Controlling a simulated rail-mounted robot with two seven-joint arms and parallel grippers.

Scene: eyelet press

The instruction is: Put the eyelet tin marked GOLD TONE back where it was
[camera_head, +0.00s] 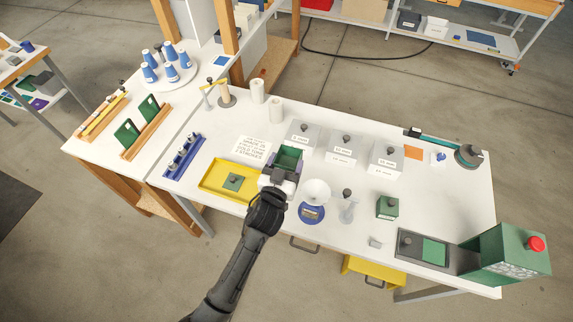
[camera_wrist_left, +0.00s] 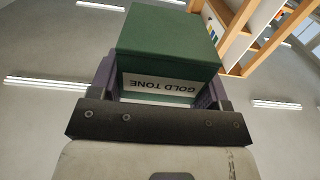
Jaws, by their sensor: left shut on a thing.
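The green eyelet tin (camera_head: 289,157) is held in my left gripper (camera_head: 282,174) above the white bench, just right of the yellow tray. In the left wrist view the tin (camera_wrist_left: 168,42) sits between the fingers, its white GOLD TONE label facing the camera and upside down in the picture. A flat green square with a grey knob (camera_head: 233,182), apparently a lid, lies in the yellow tray (camera_head: 208,179). My right gripper is not in view.
A printed card (camera_head: 252,148) lies behind the tray. Another green tin (camera_head: 387,209), labelled grey boxes (camera_head: 341,147) and a green press (camera_head: 508,254) stand further right.

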